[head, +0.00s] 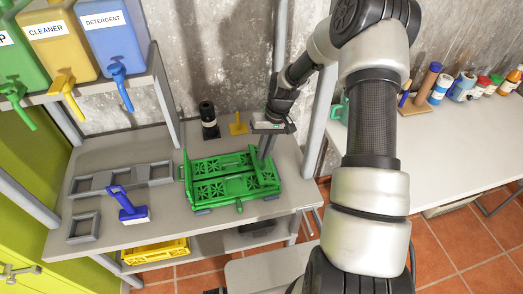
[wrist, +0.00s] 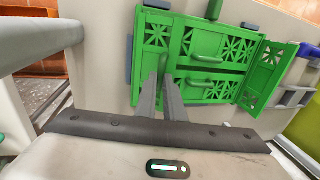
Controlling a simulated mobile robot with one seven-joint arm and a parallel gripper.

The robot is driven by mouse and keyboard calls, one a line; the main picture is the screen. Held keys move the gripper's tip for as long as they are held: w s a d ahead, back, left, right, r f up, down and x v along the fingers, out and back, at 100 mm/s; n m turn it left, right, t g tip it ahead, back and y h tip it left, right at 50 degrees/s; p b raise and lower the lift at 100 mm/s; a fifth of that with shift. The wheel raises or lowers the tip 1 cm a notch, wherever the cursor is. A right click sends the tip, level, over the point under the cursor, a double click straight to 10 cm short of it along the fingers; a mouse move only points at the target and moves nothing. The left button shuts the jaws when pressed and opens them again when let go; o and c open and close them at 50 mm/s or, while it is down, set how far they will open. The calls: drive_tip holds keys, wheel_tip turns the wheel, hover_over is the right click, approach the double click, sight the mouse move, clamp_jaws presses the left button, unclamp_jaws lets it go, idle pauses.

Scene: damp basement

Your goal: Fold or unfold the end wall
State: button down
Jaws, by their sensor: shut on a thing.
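The green folding crate (head: 230,190) lies on the grey table, its lattice walls showing. Its left end wall (head: 187,172) stands up at an angle; it also shows at the right of the wrist view (wrist: 266,70). The end wall at the crate's right end (head: 268,170) is by my gripper (head: 266,150). In the wrist view my gripper's fingers (wrist: 168,82) are close together at the edge of that near end wall (wrist: 153,55), shut on it. The exact contact between the fingertips is hidden. Two wall panels with handles lie low between the end walls.
A blue-handled tool (head: 130,208) and grey frames (head: 125,178) are left of the crate. A black bottle (head: 208,120) and a yellow item (head: 238,124) stand behind it. Dispensers (head: 115,45) hang over the table's left. A grey post (head: 322,100) rises close to my arm.

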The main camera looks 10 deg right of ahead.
sight(271, 162)
drive_tip(key=c, duration=1.8)
unclamp_jaws()
drive_tip(key=shift+c, duration=0.2)
drive_tip(key=v, duration=1.2)
drive_tip(key=shift+b, duration=0.4)
drive_tip(key=shift+c, duration=0.3)
